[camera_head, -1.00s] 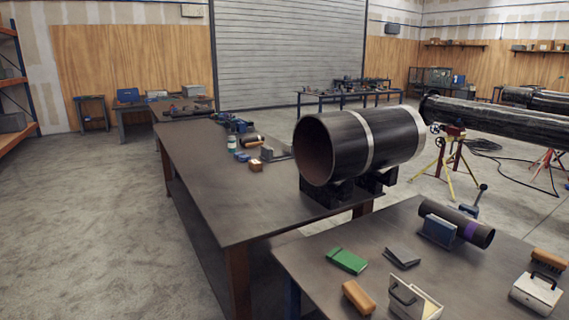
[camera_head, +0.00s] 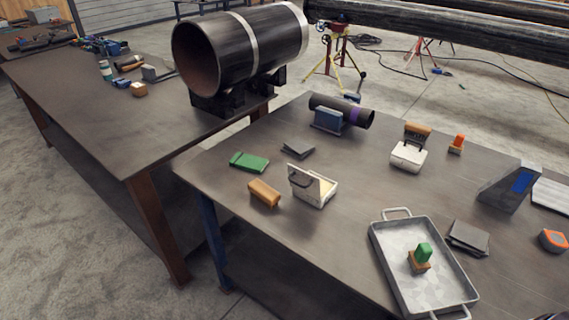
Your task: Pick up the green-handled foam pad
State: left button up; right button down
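A small pad with a green handle (camera_head: 423,250) and a tan base sits upright in a grey metal tray (camera_head: 380,256) at the lower right of the head view. The tray has a loop handle at its far end and another at its near end. Nothing covers the pad. Neither of my grippers is in view.
On the same table lie a green block (camera_head: 249,161), an orange-tan block (camera_head: 264,192), an open white box (camera_head: 314,187), another white box (camera_head: 408,155), dark pads (camera_head: 468,237), a grey wedge (camera_head: 509,186) and an orange tape measure (camera_head: 553,240).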

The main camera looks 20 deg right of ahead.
aim_at(418, 258)
jog(key=z, duration=1.8)
